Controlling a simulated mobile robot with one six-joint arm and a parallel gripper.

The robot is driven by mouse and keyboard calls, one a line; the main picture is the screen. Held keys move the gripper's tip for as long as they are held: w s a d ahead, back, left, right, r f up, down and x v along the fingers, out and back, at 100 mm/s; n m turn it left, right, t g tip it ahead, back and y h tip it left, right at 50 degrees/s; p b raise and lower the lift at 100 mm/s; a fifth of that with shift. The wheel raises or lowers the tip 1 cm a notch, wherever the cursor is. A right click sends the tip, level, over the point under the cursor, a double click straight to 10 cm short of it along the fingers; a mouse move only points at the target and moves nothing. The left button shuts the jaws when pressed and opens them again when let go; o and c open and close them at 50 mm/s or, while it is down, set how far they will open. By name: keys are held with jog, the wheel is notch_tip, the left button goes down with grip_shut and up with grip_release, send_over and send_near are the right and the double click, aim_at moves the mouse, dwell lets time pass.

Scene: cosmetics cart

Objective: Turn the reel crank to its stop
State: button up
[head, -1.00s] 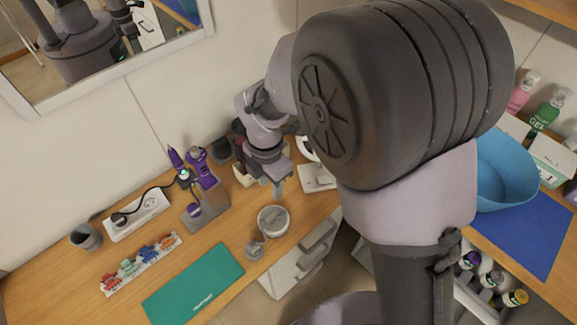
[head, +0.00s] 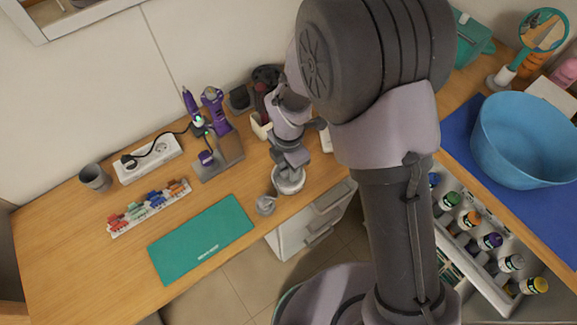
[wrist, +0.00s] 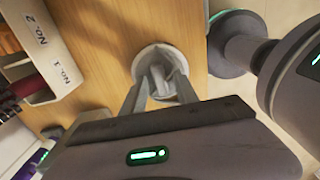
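The reel shows as a pale round drum (head: 289,184) on the wooden counter near its front edge, and in the wrist view as a white disc (wrist: 152,54). My gripper (head: 287,168) points down at the drum from above and covers much of its top. In the wrist view my gripper's two fingers (wrist: 162,82) reach onto the disc, with a grey piece between them, perhaps the crank's knob. Whether the fingers are closed on it cannot be told. The crank's arm and its stop are not clear.
A small grey piece (head: 265,204) stands just left of the drum. Behind are a numbered box (wrist: 38,62) and a purple-tool stand (head: 218,157). A green mat (head: 202,238) lies left. The blue bowl (head: 520,145) and open bottle drawer (head: 490,262) are right.

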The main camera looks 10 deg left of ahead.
grip_shut()
